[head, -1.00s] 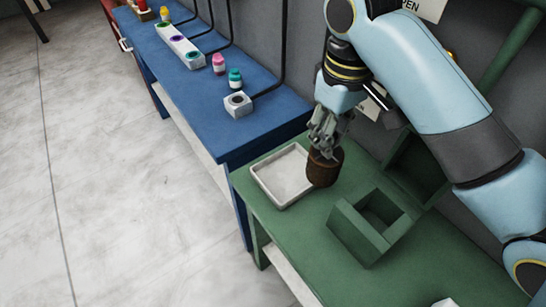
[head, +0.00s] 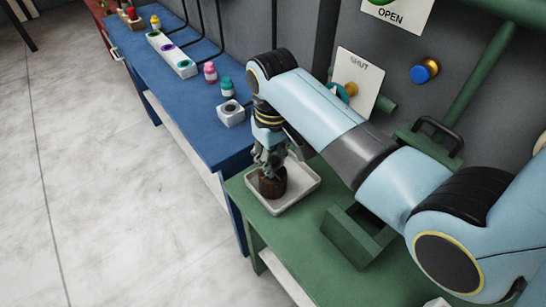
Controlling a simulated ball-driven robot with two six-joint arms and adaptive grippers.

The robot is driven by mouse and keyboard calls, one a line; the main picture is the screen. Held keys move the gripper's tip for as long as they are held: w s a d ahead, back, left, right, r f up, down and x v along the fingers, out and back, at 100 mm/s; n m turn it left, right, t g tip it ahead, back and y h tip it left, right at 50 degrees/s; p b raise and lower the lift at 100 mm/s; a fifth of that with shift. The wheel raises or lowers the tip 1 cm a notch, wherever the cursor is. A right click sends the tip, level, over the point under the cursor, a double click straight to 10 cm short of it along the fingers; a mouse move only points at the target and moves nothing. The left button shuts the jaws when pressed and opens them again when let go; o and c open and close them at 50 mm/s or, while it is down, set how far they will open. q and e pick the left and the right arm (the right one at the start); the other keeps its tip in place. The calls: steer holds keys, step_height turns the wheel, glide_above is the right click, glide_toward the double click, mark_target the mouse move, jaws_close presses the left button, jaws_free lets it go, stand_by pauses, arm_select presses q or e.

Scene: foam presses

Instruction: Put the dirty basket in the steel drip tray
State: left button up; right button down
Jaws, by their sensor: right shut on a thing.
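The dirty basket (head: 272,186) is a small dark brown cylinder. It is over the steel drip tray (head: 306,194), within its rim as seen from the head; I cannot tell whether it touches the tray floor. The drip tray is a shallow pale rectangle on the green table (head: 290,228), near its left end. My right gripper (head: 271,172) points down and is shut on the basket's upper part, hiding some of it. My left gripper is not in view.
A green open box (head: 350,238) stands right of the tray, partly under my right arm. The blue table (head: 200,108) at the left bears a white block (head: 231,113), bottles (head: 210,72) and a holder strip (head: 172,53). Signs and valves are on the wall.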

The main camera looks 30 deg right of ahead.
steer(key=shift+f, duration=0.1)
steer(key=c, duration=1.1)
jaws_free()
step_height(320, 180, up, 12)
steer(key=b, duration=0.1)
